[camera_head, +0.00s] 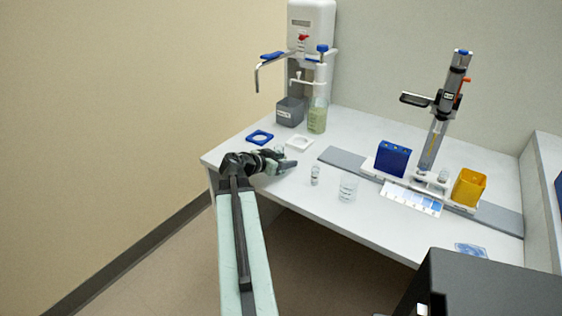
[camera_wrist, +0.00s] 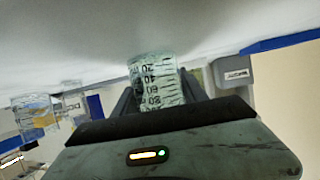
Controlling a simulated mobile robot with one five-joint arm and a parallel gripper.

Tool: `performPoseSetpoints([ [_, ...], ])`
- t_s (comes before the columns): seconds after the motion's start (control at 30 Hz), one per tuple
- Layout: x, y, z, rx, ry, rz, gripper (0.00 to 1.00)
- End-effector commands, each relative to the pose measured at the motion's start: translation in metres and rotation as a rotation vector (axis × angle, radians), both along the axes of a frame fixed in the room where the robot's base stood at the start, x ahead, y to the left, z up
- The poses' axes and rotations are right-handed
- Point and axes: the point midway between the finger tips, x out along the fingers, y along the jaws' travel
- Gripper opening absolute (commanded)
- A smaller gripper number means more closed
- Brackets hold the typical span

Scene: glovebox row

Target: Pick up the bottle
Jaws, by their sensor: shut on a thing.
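In the wrist view, where the bench appears at the top, a clear vessel (camera_wrist: 155,80) with dark graduation marks and numbers sits between the two dark fingers of my gripper (camera_wrist: 160,92). The fingers are shut on it. In the head view my gripper (camera_head: 284,161) is low over the left front of the bench, and the vessel there is mostly hidden. I cannot tell whether it touches the bench. A bottle with pale green liquid (camera_head: 317,117) stands upright farther back, apart from my gripper.
A small vial (camera_head: 315,175) and a clear beaker (camera_head: 348,189) stand right of my gripper. A white square frame (camera_head: 299,143) and a blue one (camera_head: 260,137) lie behind it. A grey bin (camera_head: 290,112) stands at the back. A blue rack (camera_head: 392,158) and yellow box (camera_head: 468,187) are farther right.

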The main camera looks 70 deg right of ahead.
Motion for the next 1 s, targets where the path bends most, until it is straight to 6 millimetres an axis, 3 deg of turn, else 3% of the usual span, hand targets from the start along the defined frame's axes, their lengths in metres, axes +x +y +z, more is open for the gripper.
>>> performPoseSetpoints([
  [0.27, 0.000, 0.000, 0.017, 0.000, 0.000, 0.000, 0.07],
  [0.6, 0.000, 0.000, 0.087, 0.000, 0.000, 0.000, 0.07],
  [0.7, 0.000, 0.000, 0.100, 0.000, 0.000, 0.000, 0.07],
  [1.0, -0.001, 0.000, 0.100, 0.000, 0.000, -0.001, 0.07],
])
